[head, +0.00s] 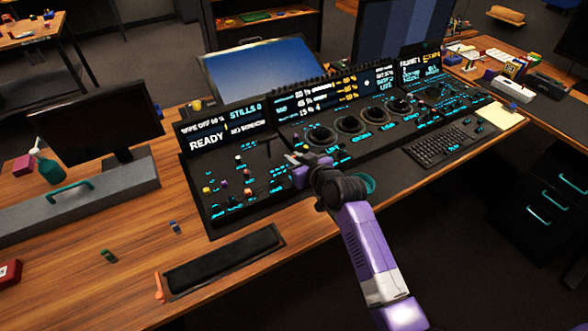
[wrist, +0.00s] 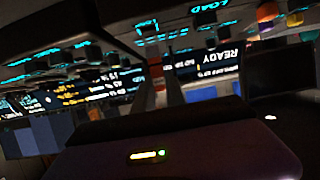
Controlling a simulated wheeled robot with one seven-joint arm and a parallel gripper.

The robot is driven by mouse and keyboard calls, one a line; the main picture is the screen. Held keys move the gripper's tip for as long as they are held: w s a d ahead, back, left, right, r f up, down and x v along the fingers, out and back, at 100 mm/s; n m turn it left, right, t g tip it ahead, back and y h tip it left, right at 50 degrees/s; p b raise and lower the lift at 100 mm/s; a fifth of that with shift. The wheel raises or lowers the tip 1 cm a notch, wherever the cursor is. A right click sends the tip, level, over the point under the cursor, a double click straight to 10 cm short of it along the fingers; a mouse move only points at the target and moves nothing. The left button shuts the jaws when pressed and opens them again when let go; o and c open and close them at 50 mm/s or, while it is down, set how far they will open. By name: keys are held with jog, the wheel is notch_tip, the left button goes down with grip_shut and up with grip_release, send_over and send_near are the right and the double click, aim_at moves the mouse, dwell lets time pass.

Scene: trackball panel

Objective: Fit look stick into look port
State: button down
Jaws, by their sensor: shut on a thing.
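My gripper (head: 293,159) is over the left section of the dark console (head: 193,195), near its upper right, and its fingers point left. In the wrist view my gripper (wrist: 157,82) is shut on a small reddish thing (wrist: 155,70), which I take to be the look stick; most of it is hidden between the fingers. The console face shows upside down in the wrist view, with cyan labels, one reading LOAD (wrist: 208,7). I cannot tell which opening is the look port. The held thing appears apart from the panel.
A black pad (head: 225,260) and an orange tool (head: 160,287) lie in front. Coloured knobs (head: 207,190) rise from the left section. A keyboard (head: 440,144) is at right.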

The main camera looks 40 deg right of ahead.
jog(key=shift+s+f, duration=0.15)
jog(key=shift+f, duration=2.25)
jog(key=c, duration=1.4)
grip_release()
jog(key=shift+r, duration=0.15)
jog(key=shift+r, duration=0.1)
